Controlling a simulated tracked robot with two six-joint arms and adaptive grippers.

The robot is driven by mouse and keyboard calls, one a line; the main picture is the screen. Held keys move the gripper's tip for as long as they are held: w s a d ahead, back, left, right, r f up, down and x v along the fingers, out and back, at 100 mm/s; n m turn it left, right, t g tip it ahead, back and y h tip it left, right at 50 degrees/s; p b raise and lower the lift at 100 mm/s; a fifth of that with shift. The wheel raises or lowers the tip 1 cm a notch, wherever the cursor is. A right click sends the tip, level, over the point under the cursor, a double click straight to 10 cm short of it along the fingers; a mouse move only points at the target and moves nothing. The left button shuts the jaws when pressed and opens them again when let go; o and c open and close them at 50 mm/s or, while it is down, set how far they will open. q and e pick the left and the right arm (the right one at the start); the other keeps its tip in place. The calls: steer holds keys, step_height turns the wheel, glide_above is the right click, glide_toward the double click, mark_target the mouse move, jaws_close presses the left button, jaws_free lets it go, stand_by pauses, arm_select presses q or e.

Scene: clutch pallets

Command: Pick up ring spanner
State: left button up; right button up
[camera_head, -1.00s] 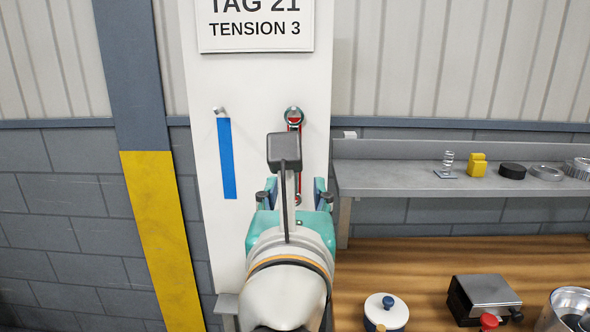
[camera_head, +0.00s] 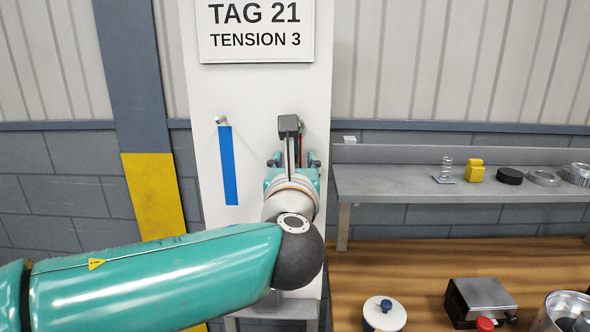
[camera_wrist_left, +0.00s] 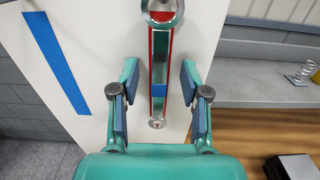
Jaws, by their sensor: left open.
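The ring spanner (camera_wrist_left: 160,55) hangs upright on a white panel. It has a metallic shank with red edges, a blue band, a large ring at the top and a small ring at the bottom. In the head view my left gripper and wrist hide nearly all of it; only a red sliver (camera_head: 300,145) shows. My left gripper (camera_head: 294,160) is open in front of the panel. In the left wrist view its two blue-padded fingers (camera_wrist_left: 160,88) stand on either side of the shank, with a visible gap on each side. My right gripper is not in view.
A blue strip (camera_head: 229,165) hangs from a peg left of the spanner. A grey shelf (camera_head: 400,184) with a spring, a yellow block and dark and metal rings is at the right. Below it a wooden bench (camera_head: 400,262) carries a white lidded pot (camera_head: 384,316) and a metal box (camera_head: 485,297).

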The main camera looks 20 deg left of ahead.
arm_select(q)
steer(key=shift+w+a, duration=0.1)
steer(key=shift+w, duration=0.25)
jaws_close()
steer(key=shift+r, duration=0.1)
steer(key=r+v, duration=0.3)
steer(key=v, duration=1.5)
steer(key=shift+b, duration=0.3)
steer(key=shift+s, duration=0.2)
